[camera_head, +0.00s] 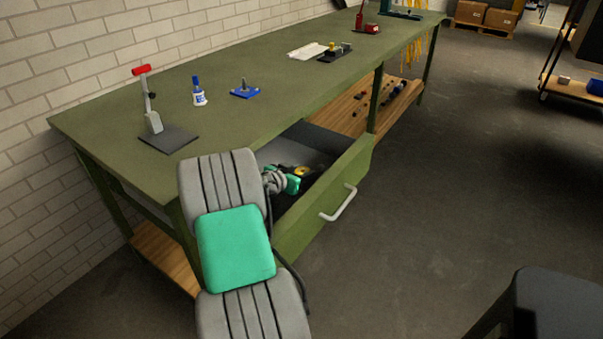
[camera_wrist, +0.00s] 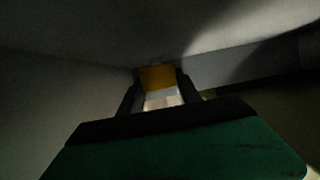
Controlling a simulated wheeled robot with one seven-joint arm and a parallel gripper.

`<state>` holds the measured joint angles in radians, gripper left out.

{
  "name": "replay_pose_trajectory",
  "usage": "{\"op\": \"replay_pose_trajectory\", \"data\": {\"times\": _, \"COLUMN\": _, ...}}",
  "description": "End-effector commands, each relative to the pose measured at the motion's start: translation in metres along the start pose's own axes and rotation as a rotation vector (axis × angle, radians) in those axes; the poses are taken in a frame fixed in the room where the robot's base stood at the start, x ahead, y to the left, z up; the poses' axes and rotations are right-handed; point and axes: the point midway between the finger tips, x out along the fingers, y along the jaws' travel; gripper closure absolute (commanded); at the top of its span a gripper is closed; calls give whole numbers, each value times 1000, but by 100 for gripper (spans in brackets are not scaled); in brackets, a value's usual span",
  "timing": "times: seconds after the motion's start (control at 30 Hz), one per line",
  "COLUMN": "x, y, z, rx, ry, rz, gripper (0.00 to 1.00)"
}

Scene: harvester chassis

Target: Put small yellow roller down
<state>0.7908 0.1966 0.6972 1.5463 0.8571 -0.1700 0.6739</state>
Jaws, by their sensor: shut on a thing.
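The small yellow roller (camera_head: 303,171) shows in the head view inside the open drawer, partly hidden by my gripper. In the wrist view the yellow roller (camera_wrist: 157,78) sits between the two dark fingers. My gripper (camera_wrist: 158,88) is shut on it. My gripper (camera_head: 307,173) reaches down into the drawer (camera_head: 316,208) of the green workbench. The wrist view is dark, and I cannot tell whether the roller touches the drawer floor.
The floor to the right is largely clear.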

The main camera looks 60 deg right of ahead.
Motion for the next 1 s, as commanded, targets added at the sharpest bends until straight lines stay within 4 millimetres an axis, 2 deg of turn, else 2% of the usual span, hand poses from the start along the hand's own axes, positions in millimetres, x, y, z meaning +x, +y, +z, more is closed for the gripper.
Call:
{"op": "replay_pose_trajectory", "data": {"times": 0.77, "x": 4, "y": 0, "z": 9, "rx": 2, "ry": 2, "rz": -2, "gripper": 100}}
{"op": "replay_pose_trajectory", "data": {"times": 0.8, "x": 4, "y": 0, "z": 10, "rx": 1, "ry": 1, "rz": -1, "gripper": 57}}
{"op": "replay_pose_trajectory", "data": {"times": 1.0, "x": 4, "y": 0, "z": 10, "rx": 1, "ry": 1, "rz": -1, "gripper": 41}}
